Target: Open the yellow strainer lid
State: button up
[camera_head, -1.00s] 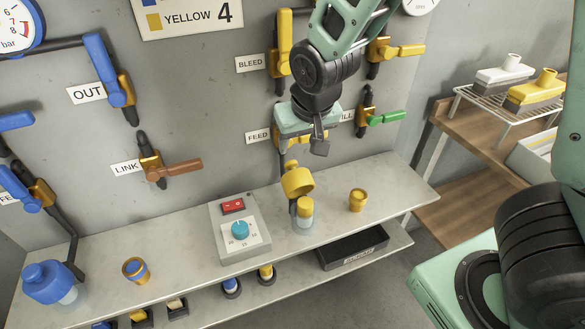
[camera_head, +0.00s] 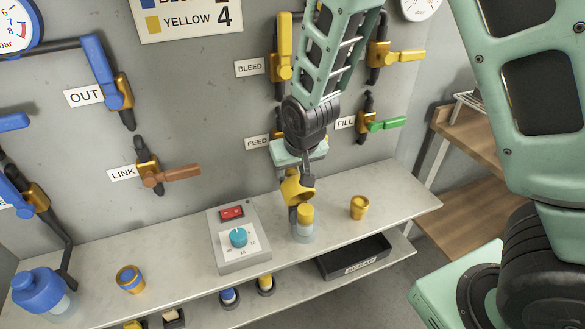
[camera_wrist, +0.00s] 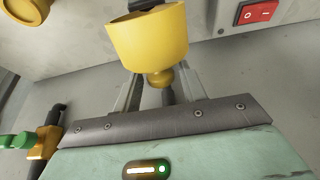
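The yellow strainer lid (camera_head: 294,188) is a cup-shaped cap with a small knob. It stands tilted up above the clear strainer bowl (camera_head: 303,232), which has a yellow top part (camera_head: 305,213) in it. My gripper (camera_head: 298,168) is just above the lid, pointing down, and partly hides its upper end. In the wrist view the lid (camera_wrist: 150,38) is large and close, with its knob toward my gripper (camera_wrist: 162,85). The two fingers stand apart on either side of the knob, and I see gaps there.
A control box (camera_head: 236,240) with a red switch and teal knob stands left of the strainer. The FEED and FILL valves are close to my wrist. A black scrap tray (camera_head: 352,256) sits on the shelf below.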

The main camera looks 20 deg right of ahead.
grip_shut()
jog(key=shift+w+g+p, duration=0.3)
jog(key=shift+p, duration=0.15)
jog(key=shift+w+f+g, duration=0.2)
jog(key=shift+g, duration=0.1)
jog(key=shift+o, duration=1.9)
grip_release()
jog(key=p+v, duration=0.1)
jog(key=v, duration=1.6)
jog(key=shift+r, duration=0.2)
